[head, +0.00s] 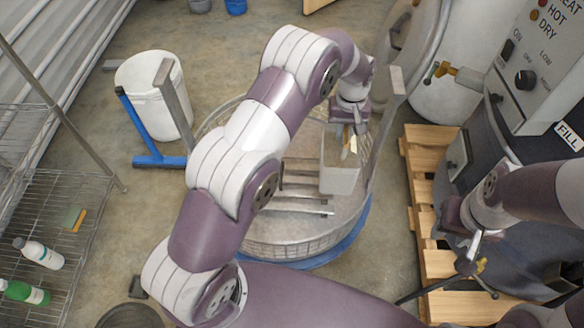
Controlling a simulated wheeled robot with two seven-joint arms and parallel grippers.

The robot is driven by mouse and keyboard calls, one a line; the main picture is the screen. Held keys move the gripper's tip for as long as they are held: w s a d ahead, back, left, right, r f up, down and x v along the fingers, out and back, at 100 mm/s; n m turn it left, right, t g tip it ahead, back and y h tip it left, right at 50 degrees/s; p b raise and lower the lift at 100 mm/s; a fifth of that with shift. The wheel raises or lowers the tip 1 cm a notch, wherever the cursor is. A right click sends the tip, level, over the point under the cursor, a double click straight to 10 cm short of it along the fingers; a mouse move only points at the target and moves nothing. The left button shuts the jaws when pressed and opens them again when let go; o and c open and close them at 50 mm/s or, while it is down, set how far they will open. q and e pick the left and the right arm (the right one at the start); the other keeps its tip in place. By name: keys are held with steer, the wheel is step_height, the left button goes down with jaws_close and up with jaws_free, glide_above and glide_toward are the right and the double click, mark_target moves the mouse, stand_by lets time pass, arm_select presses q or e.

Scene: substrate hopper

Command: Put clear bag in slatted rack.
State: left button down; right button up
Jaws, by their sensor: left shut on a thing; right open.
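The clear bag (341,178) is a pale, see-through, box-shaped bag with something tan in its upper part. My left gripper (349,128) is shut on its top and holds it upright over the right part of the slatted rack. The slatted rack (295,247) is a round metal basket with a mesh side and flat bars inside, on a blue base. I cannot tell whether the bag's bottom touches the bars. My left arm hides the rack's left part. My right gripper (471,262) is open at the right, away from the rack, near a wooden pallet.
A wooden pallet (421,180) lies right of the rack, below a large machine with a control panel (540,65). A white bucket (155,95) stands behind left. A wire shelf (65,195) with bottles and a sponge is at the left. Two metal posts rise beside the rack.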

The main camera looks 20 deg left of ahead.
arm_select(q)
steer(key=w+a+f+b, duration=0.1)
steer(key=a+f+b, duration=0.2)
steer(key=a+f, duration=0.7)
steer(key=shift+a+f, duration=0.35)
steer(key=shift+a, duration=0.4)
steer(key=c, duration=1.2)
jaws_free()
steer(key=shift+s+f, duration=0.1)
steer(key=shift+f, duration=0.05)
steer(key=shift+o, duration=0.5)
step_height(320, 180, up, 12)
steer(key=p, duration=0.3)
steer(key=s+r+m, duration=0.1)
steer(key=s+r, duration=0.2)
steer(key=s, duration=0.5)
steer(key=s+r+m+t, duration=0.1)
steer(key=s+r, duration=0.2)
steer(key=s, duration=0.6)
steer(key=s+r+m, duration=0.1)
steer(key=s+r, duration=0.1)
steer(key=s, duration=0.6)
steer(key=shift+s+d+r, duration=0.2)
steer(key=shift+s+r, duration=0.1)
steer(key=shift+r, duration=0.1)
